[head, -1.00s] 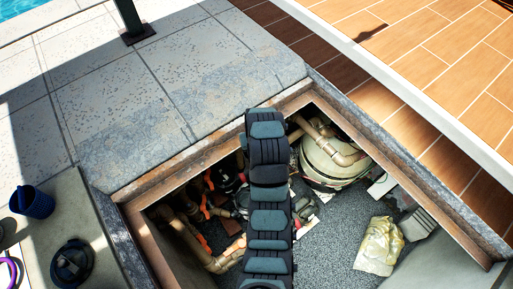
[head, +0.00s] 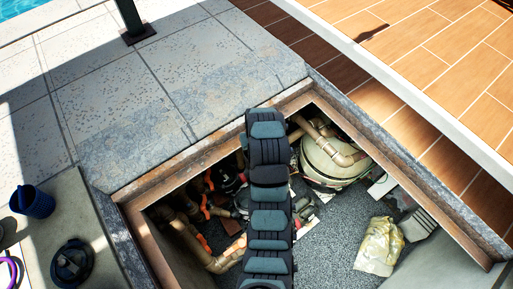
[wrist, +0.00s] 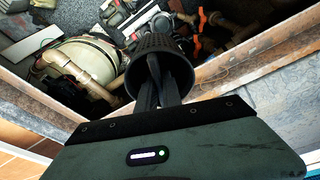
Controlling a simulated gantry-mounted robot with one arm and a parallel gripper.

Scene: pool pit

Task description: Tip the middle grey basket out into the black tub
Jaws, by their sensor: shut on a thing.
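In the wrist view a dark grey basket (wrist: 157,43) with a perforated wall is held above the pit. My gripper (wrist: 165,72) is shut on it, with the dark fingers reaching to its wall. I cannot see what the basket contains. In the head view my arm hides the gripper and the basket. I cannot make out a black tub for certain in either view.
The pit has a rusty frame (head: 190,158) and holds a beige round tank (head: 325,163), pipes with orange handles and a crumpled yellowish bag (head: 379,246). A dark blue bucket (head: 33,203) and a black round lid-like thing (head: 72,262) stand on the left ledge.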

